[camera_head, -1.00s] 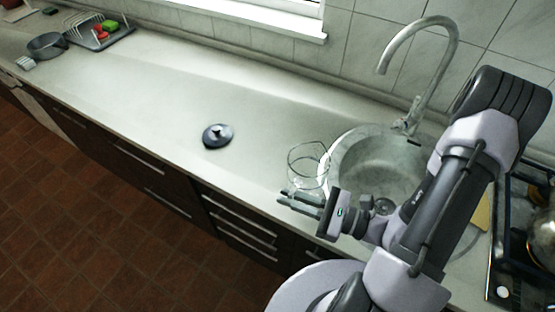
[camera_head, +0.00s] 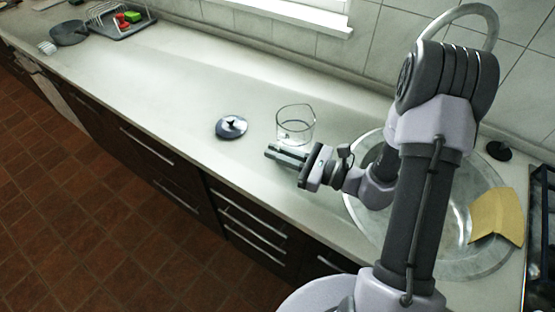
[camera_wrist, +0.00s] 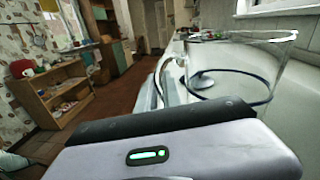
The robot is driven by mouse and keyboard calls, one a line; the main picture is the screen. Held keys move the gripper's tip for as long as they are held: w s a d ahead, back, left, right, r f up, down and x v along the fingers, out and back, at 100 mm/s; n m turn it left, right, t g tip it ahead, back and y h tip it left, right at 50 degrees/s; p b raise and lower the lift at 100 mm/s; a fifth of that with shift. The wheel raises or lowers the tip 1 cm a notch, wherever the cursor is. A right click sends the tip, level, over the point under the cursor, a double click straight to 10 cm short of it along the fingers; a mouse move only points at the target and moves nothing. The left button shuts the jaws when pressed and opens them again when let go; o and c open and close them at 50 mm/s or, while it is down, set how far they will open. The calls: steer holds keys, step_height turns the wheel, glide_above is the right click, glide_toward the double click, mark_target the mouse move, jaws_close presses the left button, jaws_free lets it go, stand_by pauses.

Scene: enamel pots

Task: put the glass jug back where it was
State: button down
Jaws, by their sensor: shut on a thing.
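The clear glass jug (camera_head: 296,124) is left of the sink, over or on the pale counter. It looks about upright. I cannot tell whether its base touches the counter. My gripper (camera_head: 286,154) is at the jug's near side and shut on it; the exact grip is hard to see through the glass. In the wrist view the jug (camera_wrist: 240,65) fills the upper right, with its rim near the top and a dark ring round its base.
A dark lid with a knob (camera_head: 231,127) lies close left of the jug. The sink (camera_head: 361,214) is to the right, with a yellow cloth (camera_head: 497,216) beyond my arm. A dark pan (camera_head: 70,33) and a dish rack (camera_head: 121,24) stand far left. The counter between is clear.

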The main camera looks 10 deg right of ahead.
step_height(320, 180, down, 2)
steer(key=shift+f+b, duration=0.1)
steer(key=shift+b, duration=0.2)
steer(key=shift+r, duration=0.25)
steer(key=shift+f, duration=0.1)
steer(key=c, duration=1.9)
jaws_free()
steer(key=shift+f, duration=0.1)
steer(key=shift+c, duration=0.2)
steer(key=o, duration=0.4)
